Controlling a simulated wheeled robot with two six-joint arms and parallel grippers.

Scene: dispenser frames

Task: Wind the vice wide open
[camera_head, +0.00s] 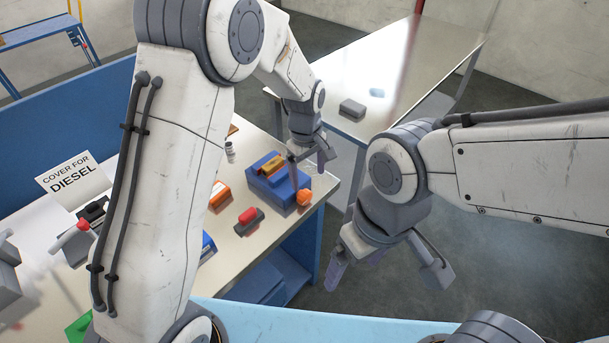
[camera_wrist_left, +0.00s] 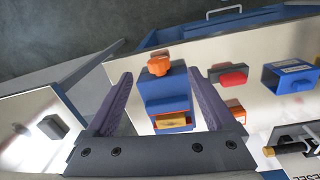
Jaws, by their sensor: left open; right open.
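The vice (camera_head: 286,190) is a blue block at the workbench's right end, with an orange knob (camera_head: 304,198) on its near side. In the left wrist view the vice (camera_wrist_left: 165,84) is seen from above, its knob (camera_wrist_left: 160,65) at the top. A yellowish piece (camera_wrist_left: 172,122) sits in its orange-edged opening. My left gripper (camera_head: 311,160) is open above the vice. In the left wrist view its fingers (camera_wrist_left: 159,76) are spread either side of the vice, with no visible hold. My right gripper (camera_head: 388,270) is open and empty, to the right of the bench.
A red-topped dark block (camera_head: 248,216) and an orange box (camera_head: 219,194) stand on the bench left of the vice. A sign (camera_head: 73,181) reads "COVER FOR DIESEL". A second table (camera_head: 390,65) behind holds a grey block (camera_head: 352,108). Bench surface around the vice is mostly clear.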

